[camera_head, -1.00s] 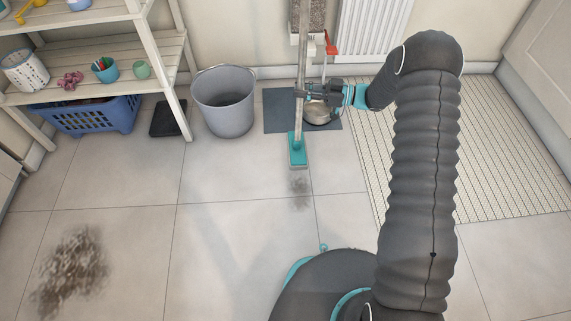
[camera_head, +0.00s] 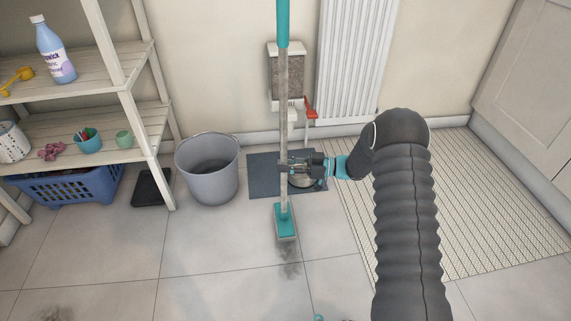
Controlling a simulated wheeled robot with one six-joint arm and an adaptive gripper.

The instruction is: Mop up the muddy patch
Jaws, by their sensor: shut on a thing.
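My gripper (camera_head: 288,168) is shut on the handle of a mop (camera_head: 284,110), which stands upright with a teal grip at the top. The teal mop head (camera_head: 286,222) is low at the floor, just in front of a dark mat. A small, faint dark smudge (camera_head: 289,270) lies on the tiles just in front of the head.
A grey bucket (camera_head: 210,178) stands left of the mop. A shelf unit (camera_head: 95,140) with a blue basket (camera_head: 70,186) is at the left. A ribbed mat (camera_head: 450,200) covers the right side. Open tiles lie in front.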

